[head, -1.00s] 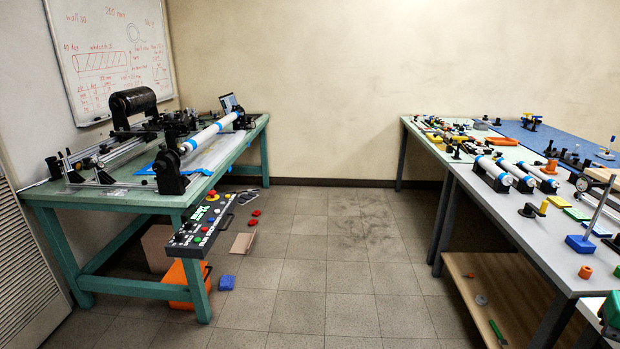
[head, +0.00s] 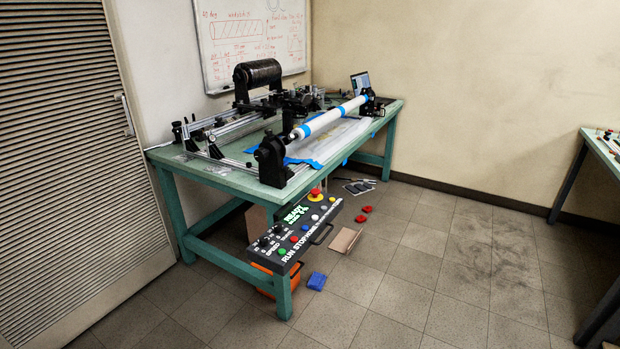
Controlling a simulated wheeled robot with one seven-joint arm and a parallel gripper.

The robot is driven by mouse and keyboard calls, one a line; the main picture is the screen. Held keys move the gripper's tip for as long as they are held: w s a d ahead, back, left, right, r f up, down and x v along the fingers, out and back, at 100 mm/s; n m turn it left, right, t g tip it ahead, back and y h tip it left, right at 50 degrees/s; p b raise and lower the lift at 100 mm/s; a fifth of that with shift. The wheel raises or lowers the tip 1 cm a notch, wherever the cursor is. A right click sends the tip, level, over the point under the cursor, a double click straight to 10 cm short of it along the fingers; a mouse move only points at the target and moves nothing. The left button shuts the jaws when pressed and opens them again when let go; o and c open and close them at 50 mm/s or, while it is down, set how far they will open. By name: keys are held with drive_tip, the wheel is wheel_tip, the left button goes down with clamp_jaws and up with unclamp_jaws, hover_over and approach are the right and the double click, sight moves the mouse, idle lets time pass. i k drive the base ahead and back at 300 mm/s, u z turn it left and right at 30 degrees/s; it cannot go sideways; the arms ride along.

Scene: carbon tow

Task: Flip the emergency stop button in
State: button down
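The emergency stop button (head: 315,193) is a red mushroom head on a yellow base. It sits at the far end of a black control panel (head: 318,226) mounted at the front side of the green workbench (head: 222,176). The panel also carries a lit green display (head: 296,214), several coloured push buttons, knobs and a handle. Whether the button is pressed or raised is too small to tell. My gripper is not in view.
A winding machine with a white tube (head: 330,119) stands on the bench. An orange bin (head: 264,272), a blue block (head: 317,281), a brown board (head: 345,240) and red pieces (head: 362,218) are on the floor near the panel. Floor to the right is clear up to another table (head: 604,150).

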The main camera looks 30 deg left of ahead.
sight(315, 192)
drive_tip(key=u, duration=0.25)
drive_tip(key=i, duration=1.15)
drive_tip(key=u, duration=0.55)
drive_tip(key=i, duration=1.2)
drive_tip(key=u, duration=0.3)
